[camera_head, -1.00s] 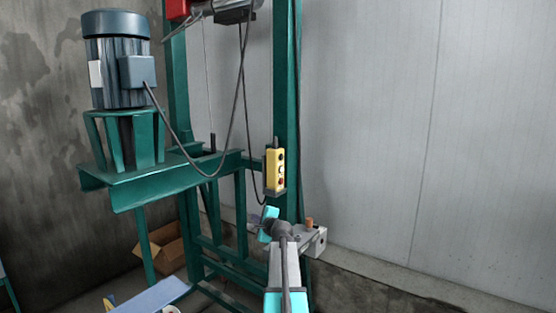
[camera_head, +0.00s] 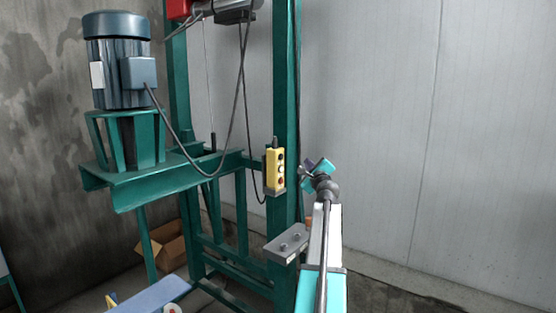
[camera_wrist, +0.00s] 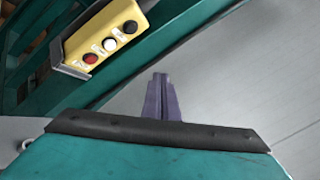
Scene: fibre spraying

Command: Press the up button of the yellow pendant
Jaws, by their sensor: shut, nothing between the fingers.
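The yellow pendant (camera_head: 275,169) hangs upright against the green post in the head view, with a column of buttons on its face. In the wrist view the pendant (camera_wrist: 103,38) lies tilted at the upper left, showing a red, a white and a black button (camera_wrist: 130,27). Any markings on the buttons are too small to read. My gripper (camera_wrist: 161,78) is shut and empty, its purple fingers below and right of the pendant and apart from it. In the head view my gripper (camera_head: 309,166) is to the right of the pendant, at about its height.
The green steel frame (camera_head: 286,100) stands behind the pendant. A grey motor (camera_head: 118,60) sits on it at the left, with a cable looping down. A grey bracket (camera_head: 286,244) juts out below the pendant. The space before the pale wall (camera_head: 390,120) at right is free.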

